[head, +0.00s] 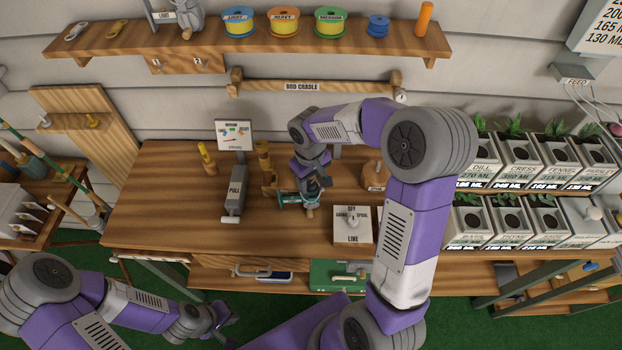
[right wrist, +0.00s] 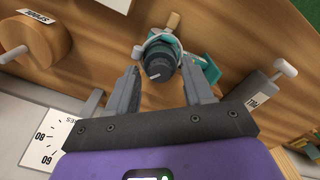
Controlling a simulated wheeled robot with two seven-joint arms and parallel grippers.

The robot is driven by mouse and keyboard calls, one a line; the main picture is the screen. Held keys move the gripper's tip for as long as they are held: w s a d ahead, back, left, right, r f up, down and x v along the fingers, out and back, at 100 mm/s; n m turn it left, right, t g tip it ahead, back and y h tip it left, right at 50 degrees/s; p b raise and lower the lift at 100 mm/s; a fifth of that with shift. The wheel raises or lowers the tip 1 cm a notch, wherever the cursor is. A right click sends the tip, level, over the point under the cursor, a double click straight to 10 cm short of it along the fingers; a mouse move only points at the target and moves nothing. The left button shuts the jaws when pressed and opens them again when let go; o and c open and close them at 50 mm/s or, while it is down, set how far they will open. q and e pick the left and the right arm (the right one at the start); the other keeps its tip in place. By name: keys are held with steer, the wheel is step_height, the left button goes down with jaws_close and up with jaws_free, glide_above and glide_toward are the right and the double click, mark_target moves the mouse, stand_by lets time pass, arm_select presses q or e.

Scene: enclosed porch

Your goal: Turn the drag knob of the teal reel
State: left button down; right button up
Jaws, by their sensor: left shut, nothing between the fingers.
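The teal reel (head: 285,197) is on the wooden workbench, partly hidden under my right gripper (head: 312,178) in the head view. In the right wrist view the teal reel (right wrist: 198,68) shows behind its dark round drag knob (right wrist: 158,64), which has a pale mark on its face. My right gripper (right wrist: 161,72) is open, with one finger on each side of the knob. Gaps show between the fingers and the knob; I cannot tell whether the tips reach its depth. My left gripper (head: 222,328) is shut and empty, low in front of the bench, far from the reel.
A grey PULL lever box (head: 236,190) stands left of the reel, and a white LINE selector box (head: 352,226) stands right of it. A SPOOL wooden piece (right wrist: 32,52) is nearby. Planters (head: 500,165) fill the right side. The bench's left part (head: 150,215) is clear.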

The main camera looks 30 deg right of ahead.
jaws_close()
steer(key=shift+n, duration=0.3)
steer(key=n+p, duration=0.1)
steer(key=n, duration=0.2)
steer(key=shift+n+p, duration=0.45)
steer(key=shift+n, duration=2.05)
steer(key=shift+o, duration=0.4)
jaws_free()
